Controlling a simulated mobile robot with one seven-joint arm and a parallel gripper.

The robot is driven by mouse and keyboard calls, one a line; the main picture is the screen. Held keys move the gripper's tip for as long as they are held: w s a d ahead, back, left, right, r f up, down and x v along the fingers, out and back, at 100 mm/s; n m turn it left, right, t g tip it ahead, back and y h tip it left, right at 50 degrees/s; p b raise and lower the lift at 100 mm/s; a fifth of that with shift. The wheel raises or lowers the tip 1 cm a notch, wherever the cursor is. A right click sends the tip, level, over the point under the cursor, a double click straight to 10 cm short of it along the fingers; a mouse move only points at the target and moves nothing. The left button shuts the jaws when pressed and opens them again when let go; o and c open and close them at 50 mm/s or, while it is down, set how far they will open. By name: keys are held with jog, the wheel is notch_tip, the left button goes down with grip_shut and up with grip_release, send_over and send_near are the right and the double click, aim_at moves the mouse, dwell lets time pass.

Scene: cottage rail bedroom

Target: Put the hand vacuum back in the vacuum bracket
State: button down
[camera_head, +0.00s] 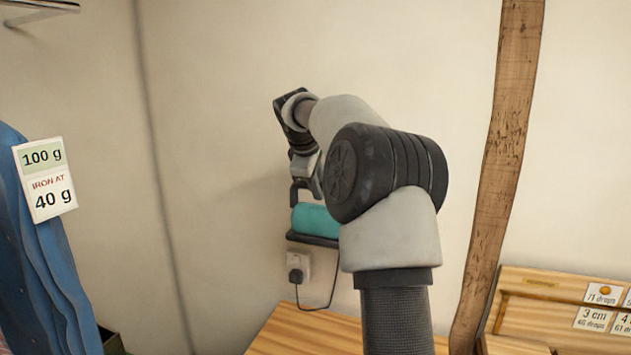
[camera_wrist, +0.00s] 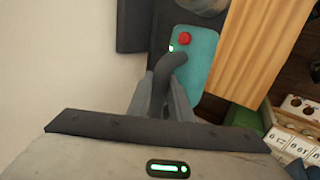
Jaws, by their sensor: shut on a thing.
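The teal hand vacuum (camera_head: 315,220) is at the wall in the head view, level, directly over the dark ledge of the vacuum bracket (camera_head: 312,241). It appears to rest on the ledge, but my arm hides its right end. In the wrist view, the vacuum's teal body (camera_wrist: 203,62) shows a red button and a small lit green light. My gripper (camera_wrist: 163,95) is shut on its dark curved handle. In the head view, my gripper (camera_head: 304,176) is above the vacuum. A dark upright piece (camera_wrist: 132,25) beside the wall is probably part of the bracket.
A wall socket (camera_head: 298,268) with a plugged-in cable sits below the bracket. A wooden surface (camera_head: 300,335) lies beneath. A wooden post (camera_head: 505,150) stands right, a labelled wooden rack (camera_head: 560,305) beyond it. Blue cloth (camera_head: 40,270) with a tag hangs at left.

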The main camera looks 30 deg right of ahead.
jog(key=shift+w+d+p, duration=1.25)
jog(key=shift+d+p, duration=0.2)
jog(key=shift+p, duration=0.7)
jog(key=w+d+f, duration=0.3)
jog(key=d, duration=0.1)
jog(key=shift+w+f+b, duration=0.3)
jog(key=shift+w+f, duration=0.05)
jog(key=c, duration=1.5)
grip_release()
jog(key=shift+c, duration=0.2)
jog(key=shift+f, duration=0.1)
jog(key=shift+f, duration=0.1)
jog(key=v, duration=1.7)
jog(key=shift+s+r+b, duration=0.2)
jog(key=shift+r+b, duration=0.1)
jog(key=shift+b, duration=0.05)
